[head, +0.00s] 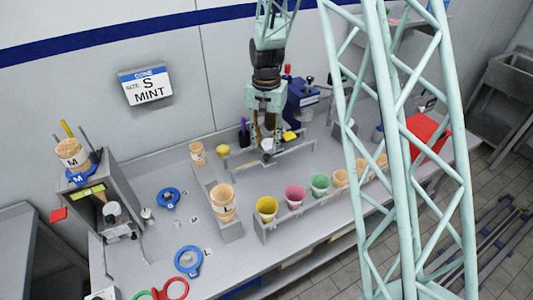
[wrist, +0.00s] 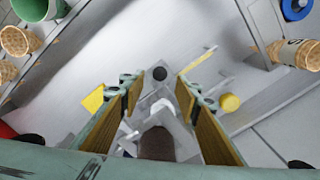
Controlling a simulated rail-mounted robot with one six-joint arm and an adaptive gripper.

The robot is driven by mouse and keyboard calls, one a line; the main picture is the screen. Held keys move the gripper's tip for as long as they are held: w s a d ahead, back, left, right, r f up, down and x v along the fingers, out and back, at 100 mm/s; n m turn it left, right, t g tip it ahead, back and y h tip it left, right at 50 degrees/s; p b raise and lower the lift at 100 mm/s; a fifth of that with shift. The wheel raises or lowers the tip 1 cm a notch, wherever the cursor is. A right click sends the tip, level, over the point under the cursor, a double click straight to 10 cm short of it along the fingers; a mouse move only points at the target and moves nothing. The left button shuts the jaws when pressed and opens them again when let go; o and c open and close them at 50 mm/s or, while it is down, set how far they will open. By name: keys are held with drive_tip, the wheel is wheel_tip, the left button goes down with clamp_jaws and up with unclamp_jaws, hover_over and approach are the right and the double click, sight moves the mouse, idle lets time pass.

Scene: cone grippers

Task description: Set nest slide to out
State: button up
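My gripper (head: 267,142) hangs over the back middle of the grey bench, pointing down. In the wrist view its two brown-padded fingers (wrist: 157,92) stand wide apart, open and empty. Between and just beyond the fingertips is a grey fixture with a round black knob (wrist: 159,73), which appears to be the nest slide. A small white piece (wrist: 163,106) sits behind the knob, between the fingers. I cannot tell whether the fingers touch the fixture or how far the slide is set. In the head view my gripper hides much of the fixture.
A yellow block (wrist: 93,98) lies left of the fingers and a yellow ball (wrist: 229,102) right. A rack with a yellow cup (head: 266,207), a pink cup (head: 295,195) and a green cup (head: 320,184) stands in front. A blue machine (head: 302,98) stands behind. Bare bench lies between.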

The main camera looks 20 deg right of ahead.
sight(266, 156)
drive_tip(key=shift+f, duration=2.85)
clamp_jaws()
drive_tip(key=shift+a, duration=0.1)
